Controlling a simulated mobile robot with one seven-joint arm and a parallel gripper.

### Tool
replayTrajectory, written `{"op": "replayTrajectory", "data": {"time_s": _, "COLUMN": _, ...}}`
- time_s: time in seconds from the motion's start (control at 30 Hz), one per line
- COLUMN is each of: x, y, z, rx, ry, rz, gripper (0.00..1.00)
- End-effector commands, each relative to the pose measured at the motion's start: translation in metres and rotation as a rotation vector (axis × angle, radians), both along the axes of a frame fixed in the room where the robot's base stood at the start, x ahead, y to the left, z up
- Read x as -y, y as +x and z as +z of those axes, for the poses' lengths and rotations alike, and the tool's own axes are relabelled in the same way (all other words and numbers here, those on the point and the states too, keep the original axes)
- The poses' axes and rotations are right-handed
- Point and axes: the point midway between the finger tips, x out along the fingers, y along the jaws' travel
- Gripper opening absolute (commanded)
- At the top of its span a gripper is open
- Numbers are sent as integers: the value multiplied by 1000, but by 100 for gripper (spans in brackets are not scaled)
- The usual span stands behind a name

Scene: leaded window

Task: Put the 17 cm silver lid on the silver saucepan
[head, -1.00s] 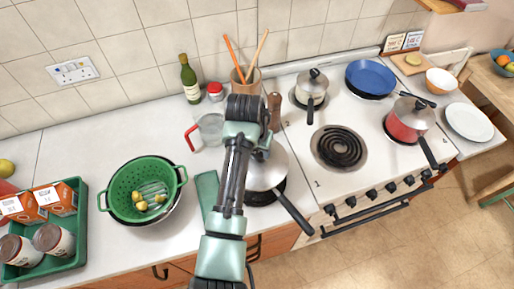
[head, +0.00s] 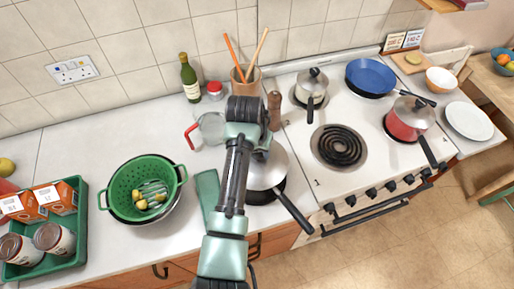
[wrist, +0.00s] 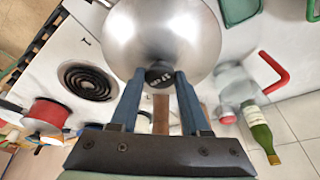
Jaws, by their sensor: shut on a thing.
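A silver lid (head: 270,168) with a black knob (wrist: 159,76) hangs at my gripper (head: 258,146). In the wrist view, the fingers (wrist: 158,84) are shut on the knob, and the lid's shiny dome (wrist: 160,30) fills the upper middle. In the head view, the lid covers most of a pan (head: 268,194) on the counter left of the stove. Only the pan's dark-looking lower side and its long black handle (head: 294,213) show. I cannot tell whether lid and pan touch. My arm hides the lid's left part.
A small lidded silver pot (head: 311,88), a blue frying pan (head: 371,77) and a red saucepan (head: 410,122) stand on the stove; its front-left burner (head: 340,147) is bare. A glass jug (head: 210,130), utensil crock (head: 246,80) and pepper mill (head: 274,108) stand close behind my gripper.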

Motion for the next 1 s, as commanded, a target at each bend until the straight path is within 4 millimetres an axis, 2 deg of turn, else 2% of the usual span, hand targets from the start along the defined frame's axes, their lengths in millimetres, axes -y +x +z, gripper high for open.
{"op": "replayTrajectory", "data": {"time_s": 0.97, "x": 0, "y": 0, "z": -3, "rx": 1, "ry": 1, "rz": 0, "gripper": 0}}
{"op": "replayTrajectory", "data": {"time_s": 1.0, "x": 0, "y": 0, "z": -3, "rx": 1, "ry": 1, "rz": 0, "gripper": 48}}
